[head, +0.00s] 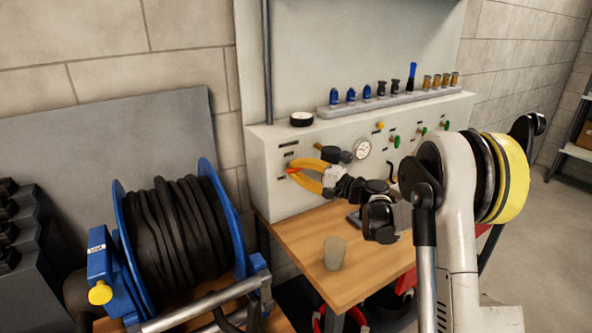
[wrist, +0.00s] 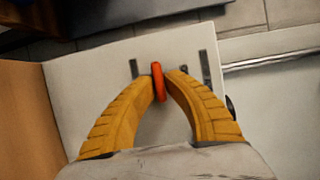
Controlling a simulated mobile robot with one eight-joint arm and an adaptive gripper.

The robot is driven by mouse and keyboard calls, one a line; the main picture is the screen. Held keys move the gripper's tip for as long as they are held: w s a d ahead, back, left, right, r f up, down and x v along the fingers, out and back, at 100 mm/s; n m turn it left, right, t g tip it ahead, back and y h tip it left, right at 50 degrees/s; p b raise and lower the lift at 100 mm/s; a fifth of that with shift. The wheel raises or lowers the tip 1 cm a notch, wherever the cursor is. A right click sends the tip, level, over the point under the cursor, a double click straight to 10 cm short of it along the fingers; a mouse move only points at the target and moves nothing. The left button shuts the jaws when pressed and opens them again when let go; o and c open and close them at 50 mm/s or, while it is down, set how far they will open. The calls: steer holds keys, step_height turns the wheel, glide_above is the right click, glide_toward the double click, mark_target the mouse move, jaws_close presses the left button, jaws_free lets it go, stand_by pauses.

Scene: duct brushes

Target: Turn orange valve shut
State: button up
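The orange valve (wrist: 158,82) is a narrow red-orange handle on the pale panel. In the wrist view it stands between the tips of my gripper's yellow fingers, and both tips appear to touch its sides. In the head view only a small bit of the valve (head: 293,170) shows at the fingertips, at the left part of the panel front. My gripper (head: 297,172) reaches the panel from the right, its fingers arched and closed in on the handle. The valve's base is mostly hidden by the fingers.
The panel box (head: 268,196) has a gauge (head: 362,149), green and yellow knobs and a black fitting right of the gripper. A rack (head: 390,101) of brushes stands on top. A cup (head: 334,253) is on the wooden bench (head: 365,275). A blue hose reel (head: 128,235) stands left.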

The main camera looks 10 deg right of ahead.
steer(key=o, duration=0.3)
steer(key=v, duration=1.2)
